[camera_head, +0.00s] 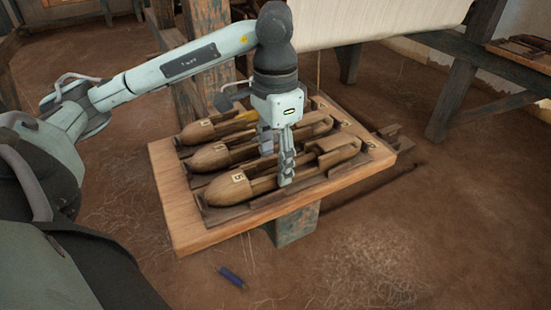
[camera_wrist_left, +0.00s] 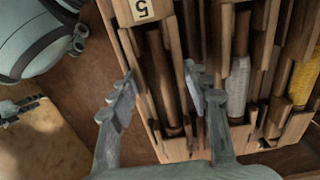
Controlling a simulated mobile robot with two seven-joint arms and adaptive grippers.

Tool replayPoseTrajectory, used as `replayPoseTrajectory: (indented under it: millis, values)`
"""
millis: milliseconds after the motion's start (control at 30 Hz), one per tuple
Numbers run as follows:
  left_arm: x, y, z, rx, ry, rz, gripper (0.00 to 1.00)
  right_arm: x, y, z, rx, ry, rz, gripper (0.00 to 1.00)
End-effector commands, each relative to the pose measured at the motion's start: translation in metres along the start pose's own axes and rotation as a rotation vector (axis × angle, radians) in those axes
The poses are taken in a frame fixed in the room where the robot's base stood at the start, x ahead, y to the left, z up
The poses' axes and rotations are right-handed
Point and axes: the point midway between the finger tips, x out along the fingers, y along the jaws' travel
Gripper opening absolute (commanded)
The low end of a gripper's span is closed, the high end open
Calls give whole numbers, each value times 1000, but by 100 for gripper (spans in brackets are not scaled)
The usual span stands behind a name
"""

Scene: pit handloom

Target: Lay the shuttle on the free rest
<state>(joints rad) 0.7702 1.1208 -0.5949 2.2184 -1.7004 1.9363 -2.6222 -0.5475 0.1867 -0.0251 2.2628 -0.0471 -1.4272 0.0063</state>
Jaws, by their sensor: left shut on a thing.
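The nearest wooden shuttle (camera_head: 232,190), with a pale label reading 5, lies along the front rest (camera_head: 222,217) on a wooden board. My left gripper (camera_head: 286,180) is shut on this shuttle near its middle, from above. In the left wrist view the fingers stand on either side of the shuttle (camera_wrist_left: 160,75), which holds a dark brown bobbin. I cannot tell whether the shuttle fully touches the rest. A middle shuttle (camera_head: 210,157) and a far shuttle (camera_head: 197,132) lie parallel behind it.
The board (camera_head: 170,205) has a bare left edge and stands on a worn post (camera_head: 297,228). The loom's white cloth (camera_head: 365,20) and dark beams (camera_head: 465,85) are behind and to the right. A small blue object (camera_head: 231,276) lies on the brown floor.

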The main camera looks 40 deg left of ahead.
Motion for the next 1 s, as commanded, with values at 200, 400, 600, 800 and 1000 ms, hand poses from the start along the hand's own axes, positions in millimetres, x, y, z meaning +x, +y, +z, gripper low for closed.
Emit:
replayPoseTrajectory:
  millis: [200, 400, 600, 800, 1000]
  values:
    - [0, 0, 0, 0, 1, 0, 9, -1, 0, 0, 0, 0, 1, 40]
    - [0, 0, 0, 0, 1, 0, 65, 0, 0, 0, 0, 0, 1, 40]
    - [0, 0, 0, 0, 1, 0, 72, 0, 0, 0, -1, -1, 1, 40]
    - [-3, 0, 0, 0, 0, 0, 72, -3, 1, -1, 1, 1, 2, 40]
    - [-20, 0, 0, 0, 1, 0, 72, -12, 3, -4, 1, 1, 1, 40]
